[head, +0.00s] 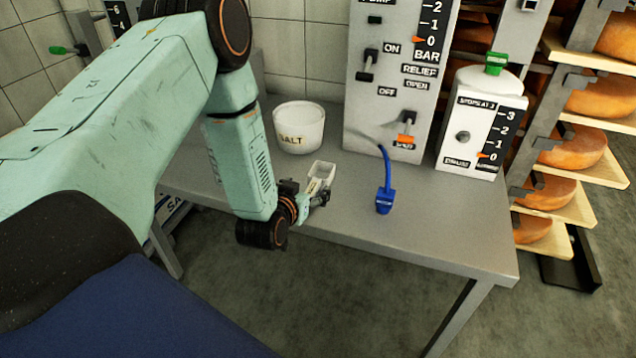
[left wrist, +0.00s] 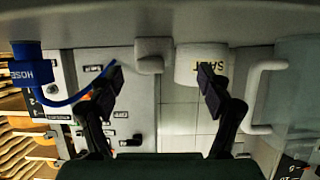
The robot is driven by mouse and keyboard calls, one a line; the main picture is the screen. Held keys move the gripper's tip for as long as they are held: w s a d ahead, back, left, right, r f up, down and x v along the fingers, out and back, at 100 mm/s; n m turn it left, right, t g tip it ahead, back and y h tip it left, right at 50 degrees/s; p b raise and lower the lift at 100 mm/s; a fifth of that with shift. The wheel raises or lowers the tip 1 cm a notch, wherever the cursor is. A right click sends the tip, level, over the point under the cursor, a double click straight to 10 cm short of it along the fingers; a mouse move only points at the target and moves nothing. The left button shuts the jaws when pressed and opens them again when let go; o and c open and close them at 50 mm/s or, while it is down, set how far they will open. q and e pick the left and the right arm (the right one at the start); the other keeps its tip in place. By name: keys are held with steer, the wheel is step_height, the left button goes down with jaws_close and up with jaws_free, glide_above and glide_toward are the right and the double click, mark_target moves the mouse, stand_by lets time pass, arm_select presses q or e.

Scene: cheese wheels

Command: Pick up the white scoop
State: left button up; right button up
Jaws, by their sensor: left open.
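The white scoop (head: 320,174) lies on the grey table near its front edge, in front of the salt tub. It also shows in the left wrist view (left wrist: 152,55), which is turned upside down, between the two fingers and beyond them. My left gripper (head: 314,198) is low at the table's front edge, close to the near end of the scoop. Its black fingers (left wrist: 162,80) are spread open with nothing between them. Whether a finger touches the scoop cannot be told. My right gripper is in neither view.
A white salt tub (head: 299,128) stands behind the scoop. A white box with a green knob (head: 482,125) and cheese shelves (head: 575,150) stand further right. The table's front right (head: 455,230) is clear.

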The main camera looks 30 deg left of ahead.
mark_target(315, 183)
arm_select(q)
steer(key=x, duration=0.2)
steer(key=b+x, duration=0.2)
steer(key=x, duration=0.1)
steer(key=shift+w+d, duration=0.25)
steer(key=shift+w, duration=0.15)
steer(key=shift+w+f, duration=0.1)
steer(key=shift+w, duration=0.45)
steer(key=shift+c, duration=0.2)
steer(key=c, duration=1.2)
step_height(315, 183, up, 10)
steer(key=p, duration=0.3)
